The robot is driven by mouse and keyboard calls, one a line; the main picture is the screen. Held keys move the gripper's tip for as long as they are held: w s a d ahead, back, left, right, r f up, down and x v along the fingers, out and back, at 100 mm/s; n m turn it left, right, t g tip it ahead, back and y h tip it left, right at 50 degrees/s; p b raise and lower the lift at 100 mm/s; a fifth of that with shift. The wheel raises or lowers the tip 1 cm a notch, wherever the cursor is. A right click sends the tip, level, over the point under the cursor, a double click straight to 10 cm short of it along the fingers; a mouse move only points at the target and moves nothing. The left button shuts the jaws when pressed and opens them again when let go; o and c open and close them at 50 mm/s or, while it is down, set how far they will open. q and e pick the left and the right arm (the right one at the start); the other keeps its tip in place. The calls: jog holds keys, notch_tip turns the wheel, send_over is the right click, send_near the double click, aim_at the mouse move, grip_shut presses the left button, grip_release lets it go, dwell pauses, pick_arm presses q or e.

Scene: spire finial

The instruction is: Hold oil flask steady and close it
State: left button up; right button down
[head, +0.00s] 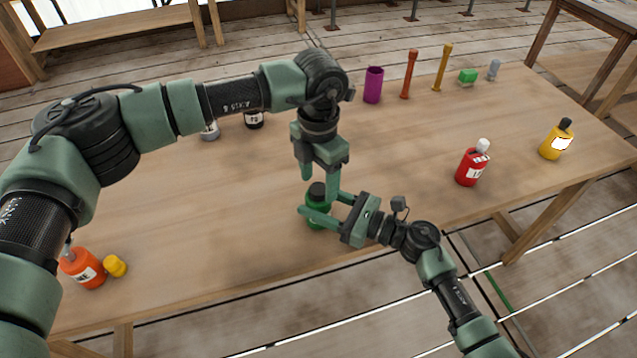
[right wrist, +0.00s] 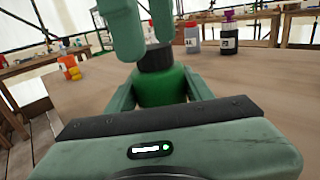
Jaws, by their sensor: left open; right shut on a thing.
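The oil flask seems to be the green bottle (head: 316,214) standing upright near the table's front edge; its label is not visible. A black cap (head: 317,191) sits at its top; the right wrist view also shows the cap (right wrist: 156,58) on the green body (right wrist: 162,88). I cannot tell how tightly it sits. My right gripper (head: 322,212) is shut around the flask's body from the front right. My left gripper (head: 325,183) points down from above, open, its fingers close to the cap. In the right wrist view the left fingers (right wrist: 123,30) hang just above and beside the cap.
An orange bottle (head: 82,268) with a yellow cap (head: 115,266) beside it stands at the left. A red bottle (head: 472,165) and a yellow bottle (head: 556,140) stand at the right. A purple cup (head: 373,85) and several small items line the back. Table around the flask is clear.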

aim_at(330, 207)
pick_arm(q)
notch_tip(330, 207, up, 10)
jog(key=shift+r, duration=0.2)
pick_arm(e)
jog(key=c, duration=0.5)
grip_release()
jog(key=b+v, duration=0.2)
jog(key=v, duration=0.5)
jog(key=shift+d+f, duration=0.1)
pick_arm(q)
notch_tip(330, 207, down, 2)
jog(key=shift+f, duration=0.1)
pick_arm(e)
jog(key=shift+s+d, duration=0.2)
jog(key=shift+d, duration=0.1)
